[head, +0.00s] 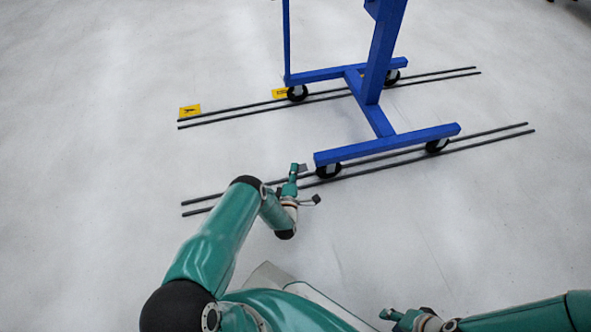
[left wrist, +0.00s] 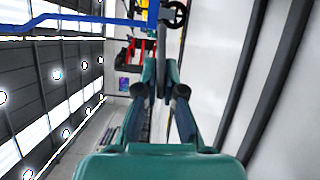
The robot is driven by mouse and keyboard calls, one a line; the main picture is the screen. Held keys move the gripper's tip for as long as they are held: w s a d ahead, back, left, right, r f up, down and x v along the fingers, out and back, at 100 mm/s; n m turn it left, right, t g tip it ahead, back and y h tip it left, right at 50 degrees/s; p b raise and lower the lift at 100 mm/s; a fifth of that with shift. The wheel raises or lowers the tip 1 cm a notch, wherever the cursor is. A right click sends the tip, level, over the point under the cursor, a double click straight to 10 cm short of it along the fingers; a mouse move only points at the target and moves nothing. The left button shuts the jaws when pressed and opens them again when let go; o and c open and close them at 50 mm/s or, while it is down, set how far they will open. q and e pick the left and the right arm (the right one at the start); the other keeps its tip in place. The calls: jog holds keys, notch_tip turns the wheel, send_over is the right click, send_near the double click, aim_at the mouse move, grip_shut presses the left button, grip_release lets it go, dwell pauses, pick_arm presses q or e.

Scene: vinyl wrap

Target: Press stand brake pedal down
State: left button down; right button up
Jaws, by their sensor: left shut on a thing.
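The blue stand (head: 385,147) rests on black casters over the floor rails. Its near-left caster (head: 328,171) is closest to my left gripper (head: 298,168). That gripper is low at the near rails, just left of the caster, with a small gap apparent. I cannot make out the brake pedal. My right gripper (head: 390,315) is at the bottom edge, away from the stand, its fingers too small to read.
Two pairs of dark rails run along the floor, a near pair (head: 480,144) and a far pair (head: 235,113). Yellow markers (head: 190,111) lie by the far rails. The pale floor left and right of the stand is clear.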

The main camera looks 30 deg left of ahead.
pick_arm(q)
jog(key=shift+f+n+y, duration=0.3)
jog(key=shift+f+n, duration=0.3)
jog(key=shift+n, duration=0.5)
jog(key=shift+a+t, duration=0.15)
jog(key=shift+t, duration=0.15)
jog(key=c, duration=1.3)
grip_release()
jog(key=v, duration=0.7)
jog(key=shift+s+d, duration=0.2)
jog(key=shift+w, duration=0.1)
